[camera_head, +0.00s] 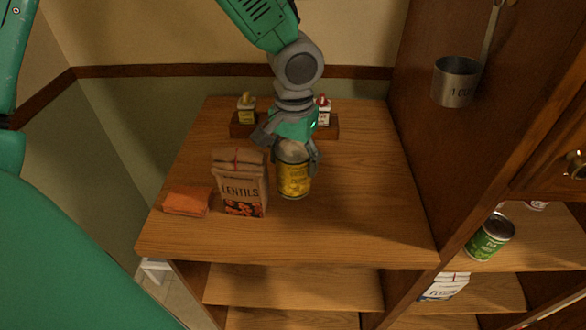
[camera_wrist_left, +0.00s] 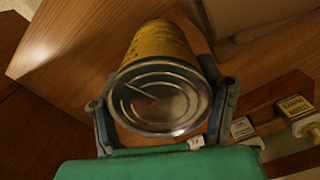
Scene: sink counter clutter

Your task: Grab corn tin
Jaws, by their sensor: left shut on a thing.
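The corn tin (camera_head: 294,181) is a yellow-labelled can at the middle of the wooden counter, just right of the lentils bag. My left gripper (camera_head: 291,160) comes down over it from above and is shut on it, with a finger at its right side. In the left wrist view the tin's metal end (camera_wrist_left: 160,105) faces the camera, between the two fingers of my left gripper (camera_wrist_left: 165,100). The tin looks upright; whether its base touches the counter is hard to tell. My right gripper is not in view.
The lentils bag (camera_head: 240,184) stands close on the left, with an orange packet (camera_head: 187,201) beyond it. Small bottles (camera_head: 246,108) stand on a wooden rack behind. A measuring cup (camera_head: 456,81) hangs on the right cabinet wall; a green can (camera_head: 490,237) is on a shelf. The counter's right side is clear.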

